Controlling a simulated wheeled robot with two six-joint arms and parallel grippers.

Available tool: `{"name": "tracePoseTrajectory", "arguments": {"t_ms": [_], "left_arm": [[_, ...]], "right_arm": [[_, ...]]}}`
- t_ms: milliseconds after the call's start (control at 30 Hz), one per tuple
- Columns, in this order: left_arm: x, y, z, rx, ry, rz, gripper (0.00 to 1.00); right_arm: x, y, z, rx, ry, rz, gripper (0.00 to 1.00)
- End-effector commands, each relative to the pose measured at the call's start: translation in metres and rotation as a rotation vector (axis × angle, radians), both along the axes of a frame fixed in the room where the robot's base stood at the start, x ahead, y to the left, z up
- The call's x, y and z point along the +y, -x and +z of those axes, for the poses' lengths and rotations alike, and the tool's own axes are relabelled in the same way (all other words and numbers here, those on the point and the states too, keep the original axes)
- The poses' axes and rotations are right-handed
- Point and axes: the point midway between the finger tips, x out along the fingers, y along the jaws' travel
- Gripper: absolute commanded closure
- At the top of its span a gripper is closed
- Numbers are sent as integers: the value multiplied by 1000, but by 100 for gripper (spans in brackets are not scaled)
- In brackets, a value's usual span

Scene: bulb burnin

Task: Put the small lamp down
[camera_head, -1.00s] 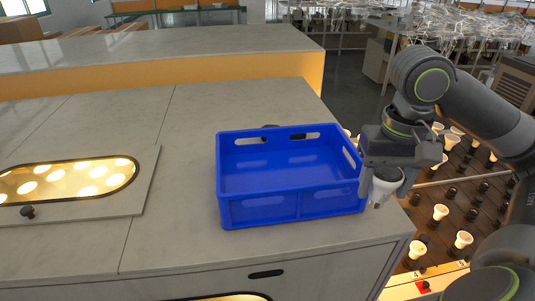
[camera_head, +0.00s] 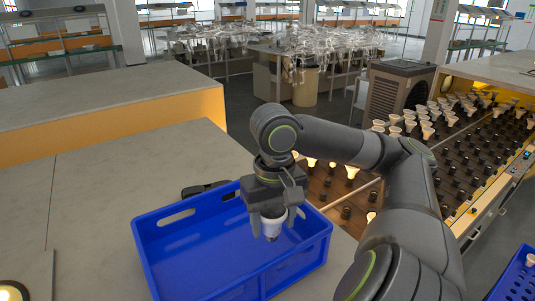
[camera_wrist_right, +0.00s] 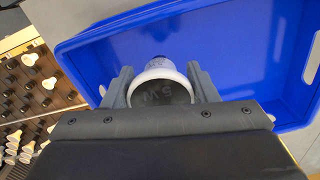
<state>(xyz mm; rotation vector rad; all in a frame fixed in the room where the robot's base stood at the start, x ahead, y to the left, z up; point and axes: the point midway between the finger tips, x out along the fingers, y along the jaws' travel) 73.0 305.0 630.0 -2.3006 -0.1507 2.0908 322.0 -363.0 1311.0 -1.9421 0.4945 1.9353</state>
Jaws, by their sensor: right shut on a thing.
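The small lamp (camera_head: 272,224) is white with a dark base and hangs base-down in my right gripper (camera_head: 273,215). The gripper is shut on it, above the right part of the blue crate (camera_head: 168,262). In the right wrist view the lamp (camera_wrist_right: 160,84) sits between the two fingers of the gripper (camera_wrist_right: 158,88), with its round face toward the camera and the blue crate (camera_wrist_right: 95,50) behind it. The part of the crate floor that I can see is empty. My left gripper is not in view.
The crate stands on a grey worktop (camera_head: 90,205). A dark object (camera_head: 205,188) lies behind the crate's back wall. To the right is a rack of sockets with several lamps (camera_head: 450,125). Another blue crate (camera_head: 515,275) shows at the lower right.

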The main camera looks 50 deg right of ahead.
Motion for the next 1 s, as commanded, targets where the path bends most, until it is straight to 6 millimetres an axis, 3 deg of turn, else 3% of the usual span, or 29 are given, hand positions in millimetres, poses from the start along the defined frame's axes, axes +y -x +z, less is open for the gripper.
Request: {"name": "tracePoseTrajectory", "arguments": {"t_ms": [433, 867, 900, 1000], "left_arm": [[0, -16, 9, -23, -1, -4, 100], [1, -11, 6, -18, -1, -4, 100], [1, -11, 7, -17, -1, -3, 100], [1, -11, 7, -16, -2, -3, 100]], "right_arm": [[1, 0, -44, 2, -2, 1, 70], [0, -1, -52, 0, 0, 0, 70], [0, -1, -52, -1, 0, 0, 44], [0, -1, -51, -1, 0, 0, 31]]}}
